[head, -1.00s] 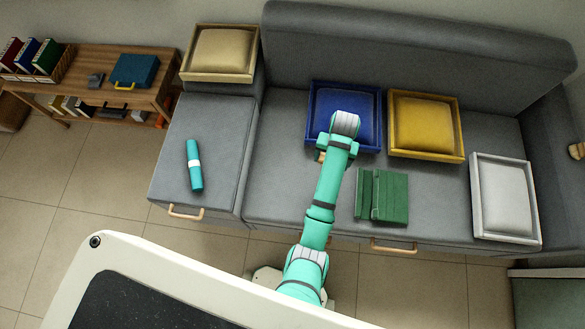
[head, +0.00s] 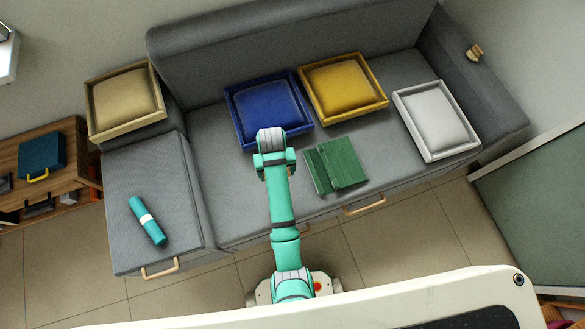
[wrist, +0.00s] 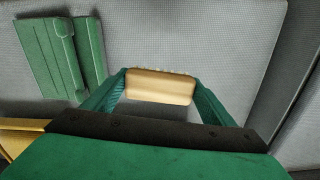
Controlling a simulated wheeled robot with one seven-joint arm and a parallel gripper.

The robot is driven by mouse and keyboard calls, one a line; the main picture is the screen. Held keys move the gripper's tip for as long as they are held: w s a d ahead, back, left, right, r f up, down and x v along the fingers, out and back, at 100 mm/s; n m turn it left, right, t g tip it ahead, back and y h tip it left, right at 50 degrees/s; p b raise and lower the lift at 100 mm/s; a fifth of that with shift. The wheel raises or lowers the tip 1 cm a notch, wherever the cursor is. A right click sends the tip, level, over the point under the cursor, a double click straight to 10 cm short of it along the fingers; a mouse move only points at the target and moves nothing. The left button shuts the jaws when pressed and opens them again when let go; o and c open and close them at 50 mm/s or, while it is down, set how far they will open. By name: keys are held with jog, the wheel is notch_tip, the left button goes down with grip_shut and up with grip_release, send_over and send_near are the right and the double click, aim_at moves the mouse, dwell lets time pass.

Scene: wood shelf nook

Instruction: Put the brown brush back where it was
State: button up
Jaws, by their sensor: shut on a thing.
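My gripper (wrist: 160,83) is shut on the brown brush (wrist: 160,89), a tan wooden block with pale bristles along its far edge in the wrist view. The brush is held between the two green fingers above the grey sofa seat (wrist: 195,35). In the head view my wrist (head: 273,150) is over the seat, in front of the blue tray and left of the green books; it hides the fingertips and nearly all of the brush. I cannot tell the exact height above the seat.
Along the sofa stand a beige cushioned tray (head: 125,131), a blue one (head: 244,141), a yellow one (head: 350,112) and a white one (head: 440,156). Green books (head: 338,165) and a teal cylinder (head: 147,220) lie on the seats. A small brown-and-tan thing (head: 475,52) sits on the right armrest.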

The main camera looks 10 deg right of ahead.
jog(key=s+d+n, duration=0.2)
jog(key=s+d, duration=0.2)
jog(key=s, duration=1.2)
send_near(295, 190)
jog(key=shift+s+a+f, duration=0.15)
jog(key=shift+s+f, duration=0.5)
jog(key=shift+s, duration=0.15)
jog(key=shift+w+f, duration=0.6)
jog(key=shift+f, duration=0.1)
jog(key=shift+w+f, duration=0.1)
jog(key=shift+f, duration=1.45)
jog(key=shift+f, duration=0.15)
jog(key=o, duration=1.1)
